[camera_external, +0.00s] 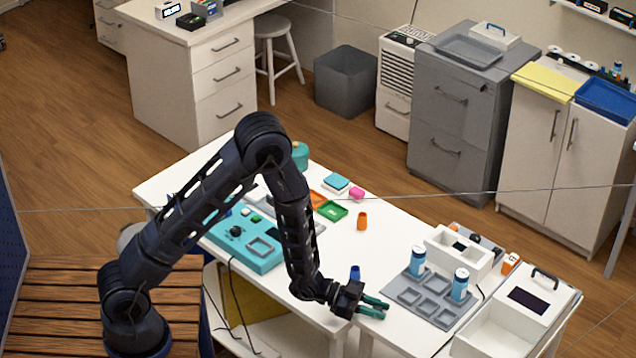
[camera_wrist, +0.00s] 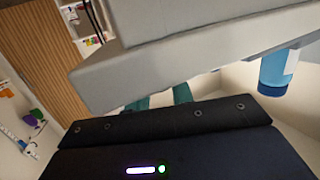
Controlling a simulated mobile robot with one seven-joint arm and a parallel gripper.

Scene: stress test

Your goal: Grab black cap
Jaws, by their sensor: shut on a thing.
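My gripper (camera_external: 380,307), with teal fingers, is low at the table's front edge, just left of the grey tray's near corner. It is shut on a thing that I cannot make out. In the wrist view the fingers (camera_wrist: 160,98) show slightly apart, their tips hidden behind a large grey slab (camera_wrist: 140,65). I cannot clearly pick out a black cap. Small dark round things (camera_external: 475,239) sit at the white box by the tray, too small to identify. A black knob (camera_external: 235,231) is on the teal panel, left of my arm.
The grey tray (camera_external: 402,283) holds two blue-and-white bottles (camera_external: 460,285); one blue bottle (camera_wrist: 275,75) shows close at right in the wrist view. A small blue cup (camera_external: 355,272) and an orange cup (camera_external: 362,221) stand on the white table (camera_external: 395,235). White boxes (camera_external: 505,325) stand at right.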

